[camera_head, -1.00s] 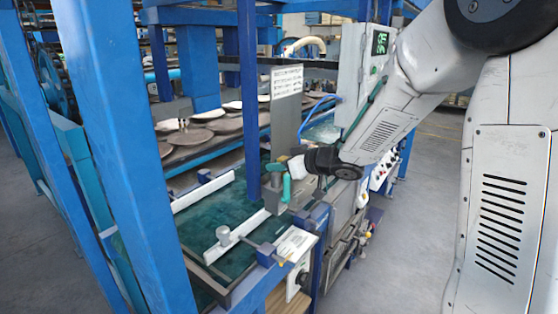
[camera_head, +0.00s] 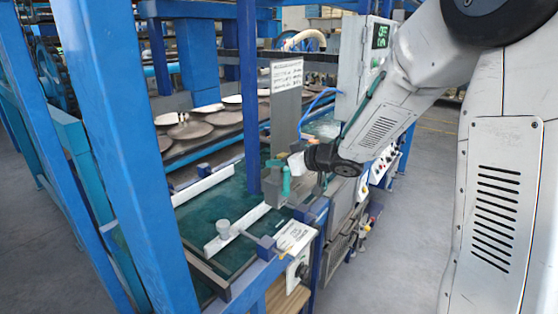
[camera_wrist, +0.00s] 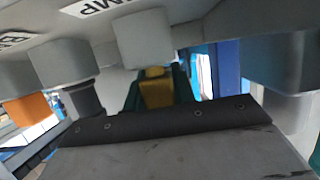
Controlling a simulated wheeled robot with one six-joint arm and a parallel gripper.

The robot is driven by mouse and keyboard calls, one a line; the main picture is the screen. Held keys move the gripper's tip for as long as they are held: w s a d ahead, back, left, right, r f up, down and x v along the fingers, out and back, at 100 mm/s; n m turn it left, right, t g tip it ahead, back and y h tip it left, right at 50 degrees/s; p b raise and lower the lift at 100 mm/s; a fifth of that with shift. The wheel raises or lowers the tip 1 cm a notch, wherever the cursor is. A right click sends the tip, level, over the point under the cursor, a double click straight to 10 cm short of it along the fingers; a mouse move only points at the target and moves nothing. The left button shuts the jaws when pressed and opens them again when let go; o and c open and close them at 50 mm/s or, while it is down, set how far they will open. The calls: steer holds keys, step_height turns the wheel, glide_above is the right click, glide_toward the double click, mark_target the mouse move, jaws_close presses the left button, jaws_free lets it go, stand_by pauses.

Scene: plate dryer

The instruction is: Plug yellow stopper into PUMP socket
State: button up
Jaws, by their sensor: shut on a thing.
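The yellow stopper (camera_wrist: 157,88) shows in the middle of the wrist view. The green fingers of my gripper (camera_wrist: 158,98) are shut around it. A light grey socket (camera_wrist: 143,38) is just above the stopper in the picture; I cannot tell whether they touch. A white label reading PUMP (camera_wrist: 92,7) is at the top left, and its exact socket is unclear. In the head view, my gripper (camera_head: 283,178) is at the grey upright panel at the conveyor's side, and the stopper cannot be made out there.
In the wrist view, more grey sockets stand left (camera_wrist: 62,62) and right (camera_wrist: 285,60). An orange piece (camera_wrist: 28,109) and a dark grey piece (camera_wrist: 83,99) sit below the left ones. In the head view, a blue post (camera_head: 247,95) stands close left of my gripper.

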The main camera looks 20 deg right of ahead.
steer(key=shift+f, duration=0.3)
steer(key=o, duration=1)
steer(key=shift+o, duration=0.2)
steer(key=shift+v, duration=3.95)
